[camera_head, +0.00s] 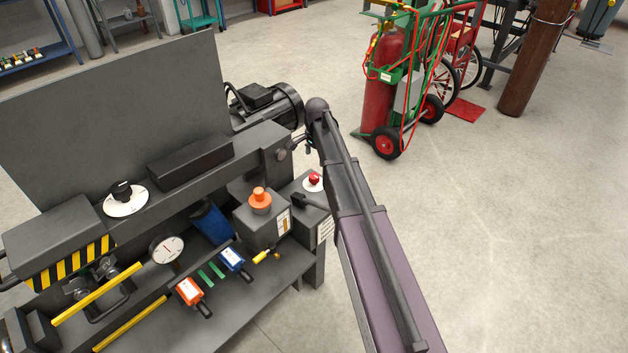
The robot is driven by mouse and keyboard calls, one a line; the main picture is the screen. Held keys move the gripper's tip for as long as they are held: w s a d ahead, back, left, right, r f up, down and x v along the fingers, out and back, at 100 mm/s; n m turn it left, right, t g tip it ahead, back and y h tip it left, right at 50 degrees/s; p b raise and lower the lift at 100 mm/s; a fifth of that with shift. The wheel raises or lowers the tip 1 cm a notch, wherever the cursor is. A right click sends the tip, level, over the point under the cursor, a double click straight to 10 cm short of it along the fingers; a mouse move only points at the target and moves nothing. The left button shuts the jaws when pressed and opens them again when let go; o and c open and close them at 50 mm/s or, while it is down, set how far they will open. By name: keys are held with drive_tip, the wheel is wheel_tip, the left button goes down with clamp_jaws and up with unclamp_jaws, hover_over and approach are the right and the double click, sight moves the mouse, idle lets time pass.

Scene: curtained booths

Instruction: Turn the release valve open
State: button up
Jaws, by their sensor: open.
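Several controls sit on a dark grey machine bench (185,195); none is clearly legible as the release valve. A small yellow-handled brass fitting (266,257), valve-like, lies below the orange knob (260,199) on a grey box. A red knob (314,180) on a white disc sits to its right, close to my arm. A black knob (123,190) stands on a white dial at the left. My gripper cannot be made out; a dark piece beside the red knob is unclear.
A pressure gauge (166,249), yellow bars (96,294), and orange (190,292) and blue (234,259) handled tools crowd the bench front. A black motor (268,106) juts out behind. A red cylinder (379,85) on a green cart stands beyond. Floor at right is clear.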

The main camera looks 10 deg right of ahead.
sight(315, 176)
drive_tip(key=shift+w+a+f+b, duration=0.1)
drive_tip(key=shift+w+f+b, duration=0.05)
drive_tip(key=shift+f+b, duration=4)
drive_tip(key=shift+f, duration=0.2)
drive_tip(key=c, duration=1.1)
